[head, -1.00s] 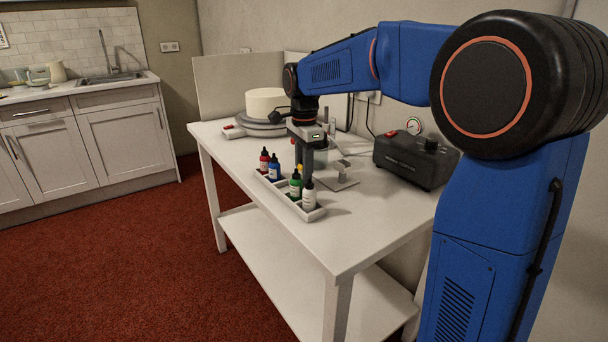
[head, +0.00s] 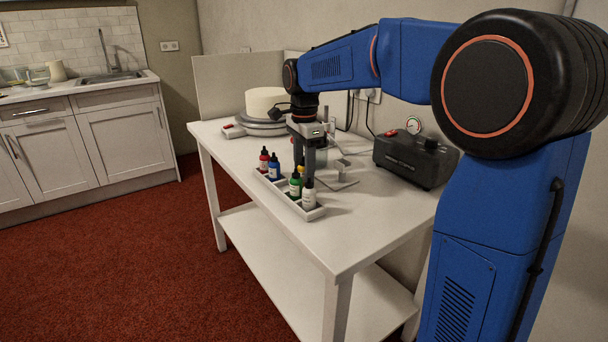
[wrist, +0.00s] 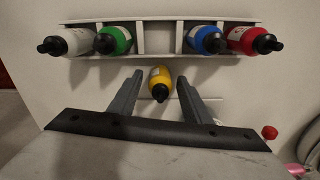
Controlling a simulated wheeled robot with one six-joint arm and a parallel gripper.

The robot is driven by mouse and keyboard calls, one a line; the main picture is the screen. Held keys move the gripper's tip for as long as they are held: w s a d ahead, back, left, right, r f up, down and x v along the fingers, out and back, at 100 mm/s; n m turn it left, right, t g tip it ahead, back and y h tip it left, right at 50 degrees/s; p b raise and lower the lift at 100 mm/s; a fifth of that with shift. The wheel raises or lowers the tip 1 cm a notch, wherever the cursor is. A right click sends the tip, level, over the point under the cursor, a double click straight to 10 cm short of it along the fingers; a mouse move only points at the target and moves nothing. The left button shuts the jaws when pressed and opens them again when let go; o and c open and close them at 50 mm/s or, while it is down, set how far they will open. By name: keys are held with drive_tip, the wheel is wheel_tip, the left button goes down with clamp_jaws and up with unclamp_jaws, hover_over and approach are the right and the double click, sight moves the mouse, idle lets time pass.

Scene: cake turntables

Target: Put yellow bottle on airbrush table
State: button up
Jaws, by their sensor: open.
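The yellow bottle (wrist: 160,82) with a black tip stands between my gripper's fingers in the wrist view. My gripper (wrist: 155,90) is open, with a gap on both sides of the bottle. In the head view my gripper (head: 309,168) points down just behind the rack, over the airbrush table (head: 350,235). Only a sliver of the yellow bottle (head: 301,169) shows there, and its base is hidden.
The rack holds white (head: 309,195), green (head: 295,185), blue (head: 274,166) and red (head: 264,160) bottles. A metal stand (head: 340,180) and a dark compressor (head: 415,160) are right of my gripper. A cake (head: 266,102) on a turntable is behind. The front right tabletop is clear.

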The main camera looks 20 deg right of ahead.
wheel_tip(320, 180, up, 11)
drive_tip(key=shift+f, duration=0.1)
idle(0.3)
drive_tip(key=shift+s, duration=0.15)
